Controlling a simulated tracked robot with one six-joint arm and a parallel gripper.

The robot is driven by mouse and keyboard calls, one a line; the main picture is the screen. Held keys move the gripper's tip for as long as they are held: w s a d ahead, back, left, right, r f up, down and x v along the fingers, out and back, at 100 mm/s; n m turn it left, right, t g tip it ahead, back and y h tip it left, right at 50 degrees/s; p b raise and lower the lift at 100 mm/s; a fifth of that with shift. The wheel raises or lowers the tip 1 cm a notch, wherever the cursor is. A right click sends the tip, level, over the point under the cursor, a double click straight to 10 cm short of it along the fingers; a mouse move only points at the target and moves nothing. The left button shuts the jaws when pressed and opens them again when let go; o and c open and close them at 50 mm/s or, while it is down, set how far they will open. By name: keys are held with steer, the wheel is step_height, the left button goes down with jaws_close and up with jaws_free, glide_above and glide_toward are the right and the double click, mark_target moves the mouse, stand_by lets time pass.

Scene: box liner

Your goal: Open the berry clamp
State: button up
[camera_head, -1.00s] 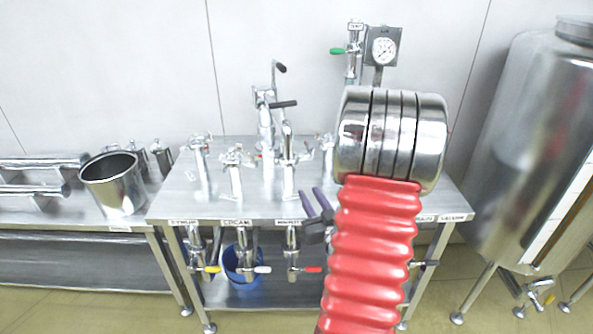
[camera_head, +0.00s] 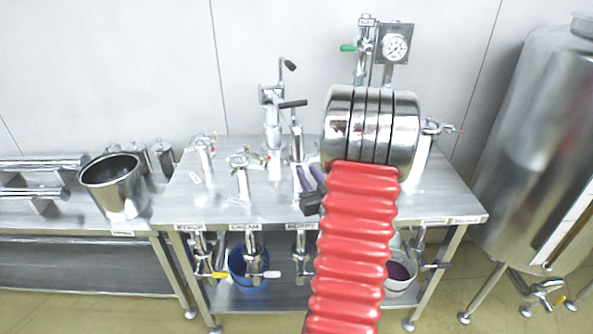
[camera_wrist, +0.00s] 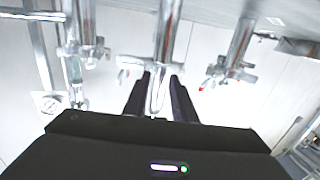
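The berry label (camera_head: 302,227) is on the table's front edge, with the berry pipe (camera_head: 297,150) standing behind it. My gripper (camera_head: 308,172) has two dark purple fingers and is at this pipe, partly hidden by my red arm. In the wrist view, the fingers of my gripper (camera_wrist: 160,76) are apart, with part of the metal pipe fitting (camera_wrist: 157,92) between them. I cannot tell whether they touch it. A clamp with a small handle (camera_wrist: 124,72) shows beside the pipe, just left of the fingertips. I cannot tell whether the clamp is open or closed.
Similar pipes with clamps stand left, at the cream pipe (camera_head: 242,180) and the syrup pipe (camera_head: 204,155), and right (camera_head: 425,145). A tall pipe with a gauge (camera_head: 396,46) stands behind. A blue bucket (camera_head: 238,265) and a white bucket (camera_head: 397,283) sit on the lower shelf.

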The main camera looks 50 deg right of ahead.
steer(key=shift+w+d, duration=0.25)
steer(key=shift+w, duration=0.2)
steer(key=shift+a, duration=0.1)
jaws_close()
stand_by(1.0)
steer(key=shift+w, duration=0.1)
